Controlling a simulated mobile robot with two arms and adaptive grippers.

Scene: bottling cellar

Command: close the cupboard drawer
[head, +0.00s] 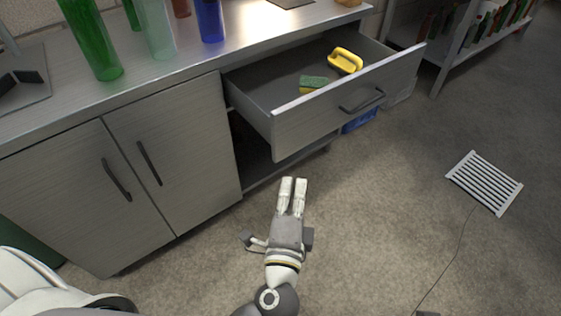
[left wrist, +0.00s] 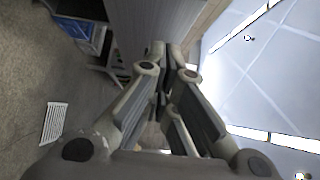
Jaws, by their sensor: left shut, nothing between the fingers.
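The cupboard drawer (head: 300,122) is pulled well out of the grey cupboard. Its front has a dark bar handle (head: 362,101). A green and yellow sponge (head: 313,82) and a yellow-handled thing (head: 345,60) lie inside it. My left gripper (head: 293,181) is shut and empty, in front of and below the drawer front in the head view, with a visible gap in the picture. In the left wrist view its fingers (left wrist: 165,48) are together, and a grey panel, probably the drawer front (left wrist: 150,17), lies beyond them. My right gripper is not in view.
The cupboard's two doors (head: 145,165) are shut; an open dark space lies under the drawer. Green, clear and blue bottles (head: 209,20) stand on the worktop. A blue crate (head: 360,121) is on the floor behind the drawer. A white grate (head: 484,183) lies on otherwise mostly clear floor.

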